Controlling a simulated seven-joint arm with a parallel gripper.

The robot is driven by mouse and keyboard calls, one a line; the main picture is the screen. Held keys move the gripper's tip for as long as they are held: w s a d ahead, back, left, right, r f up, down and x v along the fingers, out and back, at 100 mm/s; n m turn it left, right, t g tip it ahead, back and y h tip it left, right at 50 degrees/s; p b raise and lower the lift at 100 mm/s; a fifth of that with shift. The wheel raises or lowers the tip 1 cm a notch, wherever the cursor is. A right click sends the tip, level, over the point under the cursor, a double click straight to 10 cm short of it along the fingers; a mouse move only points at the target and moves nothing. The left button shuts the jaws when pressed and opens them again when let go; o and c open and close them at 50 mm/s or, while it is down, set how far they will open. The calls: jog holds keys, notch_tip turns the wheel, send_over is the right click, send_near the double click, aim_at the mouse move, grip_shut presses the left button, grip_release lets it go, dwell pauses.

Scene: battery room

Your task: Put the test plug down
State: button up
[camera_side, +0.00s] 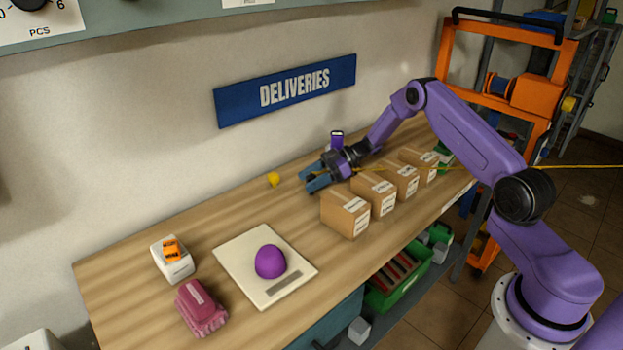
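My gripper (312,179) is low over the wooden bench, near the wall, pointing left. Its two blue fingers look spread, with a gap between them, and I see nothing held there. A small yellow thing (274,179) lies on the bench near the wall, a little left of the fingertips and apart from them. It may be the test plug, but it is too small to tell. A thin yellow cord (560,167) runs in from the right edge behind or across my arm towards the gripper; its end is not clear.
Several cardboard boxes (345,214) stand in a row right of my gripper. A white scale (240,262) bears a purple ball (270,261). A white box (172,259) and a dark pink item (201,308) stand at the left. The bench (225,215) is clear between scale and wall.

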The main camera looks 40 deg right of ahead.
aim_at(312, 176)
jog(key=shift+r, duration=0.2)
jog(key=shift+s+d+r, duration=0.1)
jog(key=shift+d, duration=0.3)
jog(key=v, duration=0.2)
jog(key=shift+s+d+r, duration=0.1)
jog(key=shift+d+r, duration=0.05)
jog(key=shift+r, duration=0.15)
notch_tip(312, 176, up, 7)
jog(key=shift+f, duration=0.2)
